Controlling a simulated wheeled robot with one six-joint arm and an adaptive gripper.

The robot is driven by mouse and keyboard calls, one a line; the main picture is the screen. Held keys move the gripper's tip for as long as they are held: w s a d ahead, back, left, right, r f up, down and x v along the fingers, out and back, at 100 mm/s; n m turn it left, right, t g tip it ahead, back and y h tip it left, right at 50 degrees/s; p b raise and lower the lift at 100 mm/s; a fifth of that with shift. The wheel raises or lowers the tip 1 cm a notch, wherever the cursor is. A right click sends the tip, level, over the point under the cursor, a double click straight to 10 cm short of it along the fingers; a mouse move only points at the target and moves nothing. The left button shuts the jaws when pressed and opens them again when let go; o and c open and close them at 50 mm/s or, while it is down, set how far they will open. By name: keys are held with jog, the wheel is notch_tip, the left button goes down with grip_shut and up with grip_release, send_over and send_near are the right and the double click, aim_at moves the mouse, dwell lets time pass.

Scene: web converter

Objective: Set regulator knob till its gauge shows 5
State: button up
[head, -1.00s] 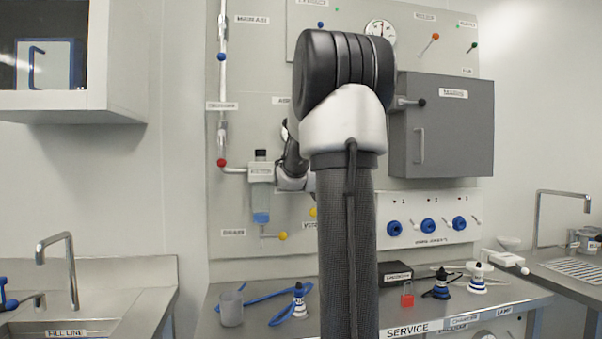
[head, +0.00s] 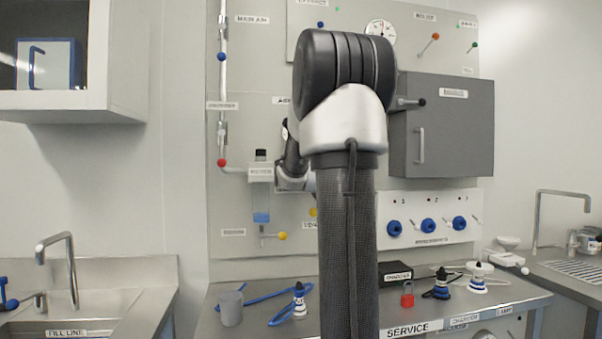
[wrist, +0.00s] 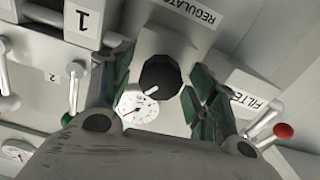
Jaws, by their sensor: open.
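The black regulator knob (wrist: 160,77), with a pale mark on its face, sits below the REGULATOR label (wrist: 188,10) in the wrist view. A round white gauge (wrist: 139,108) with a red needle is just below the knob. The needle points to the lower left of the picture; its number is too small to read. My gripper (wrist: 163,70) is open, with one green finger on each side of the knob. I cannot tell whether either finger touches it. In the head view my own arm hides the regulator and my gripper.
In the wrist view, a red-tipped lever (wrist: 283,131) and the FILTER label (wrist: 252,93) are right of my fingers. Another lever (wrist: 74,88) is close on the left. In the head view, a grey cabinet (head: 455,130) stands right of my arm.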

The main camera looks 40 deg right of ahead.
jog(key=shift+s, duration=0.1)
jog(key=v, duration=1.2)
jog(key=shift+f, duration=0.1)
jog(key=s+a+f+g+y, duration=0.3)
jog(key=s+a+f+g, duration=0.15)
jog(key=f, duration=0.45)
jog(key=s+a+f+g+y, duration=0.3)
jog(key=s+a+f, duration=0.15)
jog(key=f, duration=0.45)
jog(key=s+a+f+n+g+y, duration=0.1)
jog(key=s+a+n+g, duration=0.1)
jog(key=s+a, duration=0.3)
jog(key=s+a+f+n+g+y, duration=0.1)
jog(key=s+a+f+n+y, duration=0.1)
jog(key=s+a, duration=0.4)
jog(key=shift+a+n+g, duration=0.35)
jog(key=shift+a+n, duration=0.35)
jog(key=shift+a, duration=2.2)
